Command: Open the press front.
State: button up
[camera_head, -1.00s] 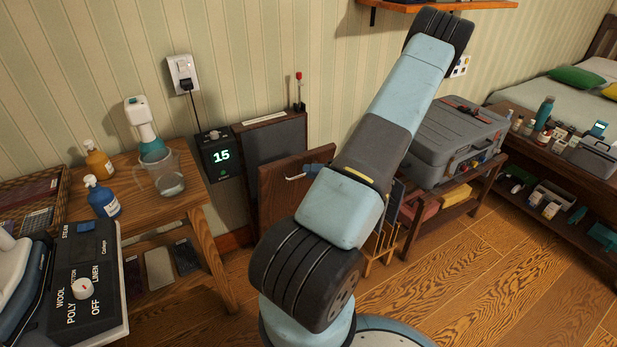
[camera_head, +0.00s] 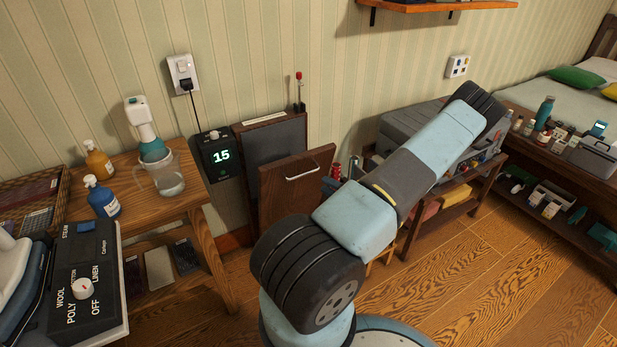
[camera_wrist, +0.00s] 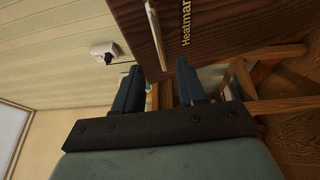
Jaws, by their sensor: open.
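The press stands against the wall in the head view, with a dark back plate (camera_head: 281,141) and a brown wooden front (camera_head: 283,192). The front's upper edge shows apart from the back plate; its lower part is partly hidden by my arm. A pale bar handle (camera_head: 302,173) is on the front and also shows in the wrist view (camera_wrist: 154,35), beside the lettering. My gripper (camera_wrist: 158,68) is open, at the right side of the front in the head view, mostly behind my arm. In the wrist view the handle's end appears between the fingertips; contact cannot be told.
A control box (camera_head: 219,155) reading 15 hangs left of the press. A wooden table (camera_head: 135,215) with bottles and a jug stands at left. A grey case (camera_head: 400,125) rests on a low bench at right. Wooden floor (camera_head: 480,270) is clear at front right.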

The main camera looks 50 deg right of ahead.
jog(key=w, duration=0.9)
jog(key=shift+a+r, duration=0.2)
jog(key=shift+a, duration=0.25)
jog(key=shift+w, duration=0.1)
jog(key=shift+c, duration=0.2)
grip_shut()
